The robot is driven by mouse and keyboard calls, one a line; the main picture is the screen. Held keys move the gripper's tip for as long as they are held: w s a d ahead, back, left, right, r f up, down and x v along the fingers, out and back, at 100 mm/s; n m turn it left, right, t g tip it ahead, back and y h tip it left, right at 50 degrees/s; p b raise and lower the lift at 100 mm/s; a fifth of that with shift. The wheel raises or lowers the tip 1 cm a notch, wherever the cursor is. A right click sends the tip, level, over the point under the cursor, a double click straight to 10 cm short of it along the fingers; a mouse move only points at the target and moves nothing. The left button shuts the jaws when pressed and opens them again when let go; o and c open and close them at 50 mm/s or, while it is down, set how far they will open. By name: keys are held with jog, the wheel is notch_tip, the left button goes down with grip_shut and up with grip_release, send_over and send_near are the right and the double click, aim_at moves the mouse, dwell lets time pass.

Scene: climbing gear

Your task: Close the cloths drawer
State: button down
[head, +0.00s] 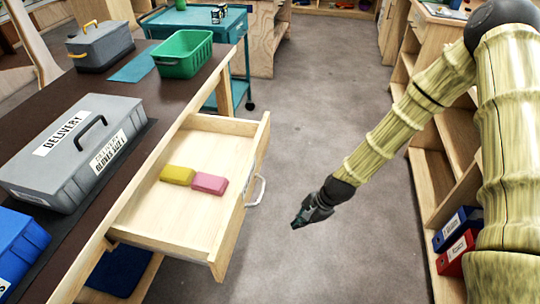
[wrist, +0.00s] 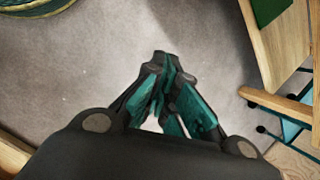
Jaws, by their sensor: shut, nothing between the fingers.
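The wooden drawer (head: 182,219) stands open under the dark-topped table in the head view. A yellow cloth (head: 178,175) and a pink cloth (head: 209,184) lie side by side inside it. A pale handle (head: 257,190) is on its front face. My gripper (head: 297,224) is shut and empty to the right of the drawer front, apart from the handle. In the wrist view my gripper (wrist: 162,65) shows its dark and teal fingers together above the grey floor. The drawer's label is not visible.
On the table (head: 170,99) are a grey delivery case (head: 45,170), a green basket (head: 184,56) and a grey toolbox (head: 100,44). A teal cart (head: 215,22) stands behind. Wooden shelves (head: 432,178) with binders are at right. The floor (head: 310,110) between is clear.

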jog(key=w+d+r+m+t+y+b, duration=0.15)
jog(key=w+r+m+y, duration=0.45)
jog(key=w+r, duration=1.25)
jog(key=m+h, duration=0.2)
send_near(260, 159)
jog(key=s+x, duration=0.1)
jog(key=x, duration=0.3)
jog(key=shift+w+a+f, duration=0.2)
jog(key=shift+w+a, duration=0.05)
jog(key=shift+w, duration=0.1)
jog(key=shift+a, duration=0.1)
